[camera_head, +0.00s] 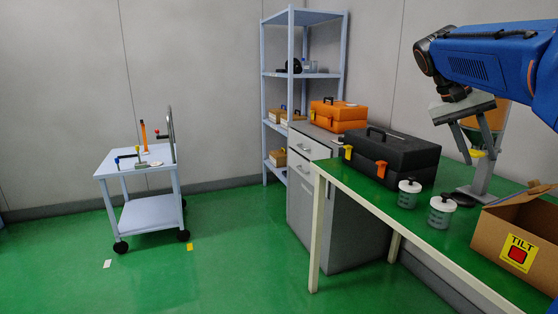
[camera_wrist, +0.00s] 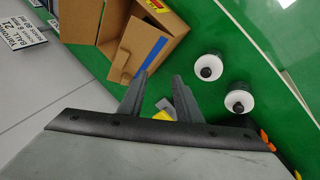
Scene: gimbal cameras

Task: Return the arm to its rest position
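My blue arm reaches in from the right of the head view, over the green-topped table (camera_head: 362,188). My gripper (camera_head: 479,160) hangs from it, pointing down above the table, beside the open cardboard box (camera_head: 487,236). In the wrist view my gripper (camera_wrist: 160,76) has its two grey fingers apart, with green surface showing between the tips. A small grey and yellow thing (camera_wrist: 165,113) shows between the fingers lower down. I cannot tell what it is or whether it touches them; nothing is visibly clamped.
Two white-lidded jars (camera_head: 408,194) (camera_head: 440,211) stand left of the box. A black toolbox (camera_head: 392,154) sits farther back, with an orange toolbox (camera_head: 339,114) on the cabinet behind. A shelf rack (camera_head: 292,92) and a trolley (camera_head: 150,212) stand away from the table, with open green floor around the trolley.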

